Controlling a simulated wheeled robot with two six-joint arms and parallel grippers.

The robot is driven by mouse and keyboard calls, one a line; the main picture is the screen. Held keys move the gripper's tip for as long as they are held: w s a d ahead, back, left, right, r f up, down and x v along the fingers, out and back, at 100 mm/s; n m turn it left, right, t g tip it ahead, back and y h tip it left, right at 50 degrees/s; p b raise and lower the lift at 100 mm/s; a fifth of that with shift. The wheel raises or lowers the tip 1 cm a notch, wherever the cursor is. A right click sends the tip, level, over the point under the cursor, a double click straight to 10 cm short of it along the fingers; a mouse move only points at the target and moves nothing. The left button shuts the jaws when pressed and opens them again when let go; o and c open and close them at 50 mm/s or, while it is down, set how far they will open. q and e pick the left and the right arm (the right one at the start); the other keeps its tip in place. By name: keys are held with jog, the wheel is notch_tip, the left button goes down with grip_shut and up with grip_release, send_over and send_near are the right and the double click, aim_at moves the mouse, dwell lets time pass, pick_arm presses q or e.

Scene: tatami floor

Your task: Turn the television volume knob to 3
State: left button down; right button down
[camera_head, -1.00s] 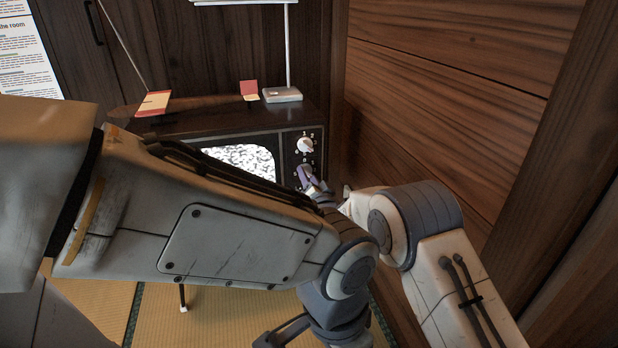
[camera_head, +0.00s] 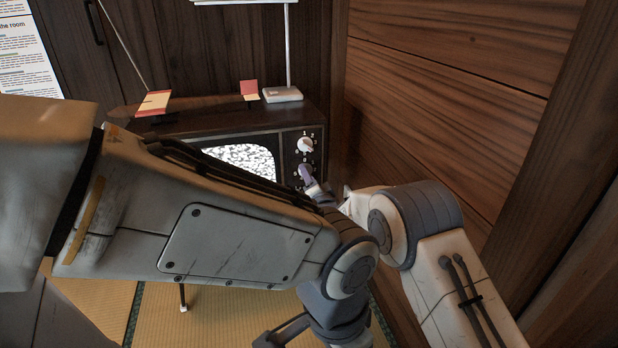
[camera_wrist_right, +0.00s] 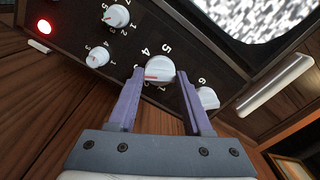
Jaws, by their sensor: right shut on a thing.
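The television (camera_head: 215,122) stands against the back wall, its static-filled screen partly behind my left arm. White knobs are on its right-hand panel. My right gripper (camera_head: 305,170) is at a lower knob in the head view. In the right wrist view, the two purple fingers of my right gripper (camera_wrist_right: 160,74) sit on either side of a white knob (camera_wrist_right: 159,68) and are shut on it. This knob has a red mark, with a 4 and a 5 printed near it. Which number the mark meets is unclear.
Other white knobs (camera_wrist_right: 117,16) sit close beside the held one, and a red light (camera_wrist_right: 44,27) glows on the panel. My left arm crosses the head view in front of the television. A wooden wall (camera_head: 450,100) stands close on the right.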

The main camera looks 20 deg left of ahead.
jog(key=shift+c, duration=1.6)
grip_release()
jog(key=shift+w+d, duration=0.1)
jog(key=shift+w, duration=0.05)
jog(key=p+v, duration=0.3)
jog(key=v, duration=0.7)
jog(key=shift+s+p, duration=0.25)
jog(key=shift+p, duration=0.05)
jog(key=shift+w+d, duration=0.1)
jog(key=shift+d, duration=0.1)
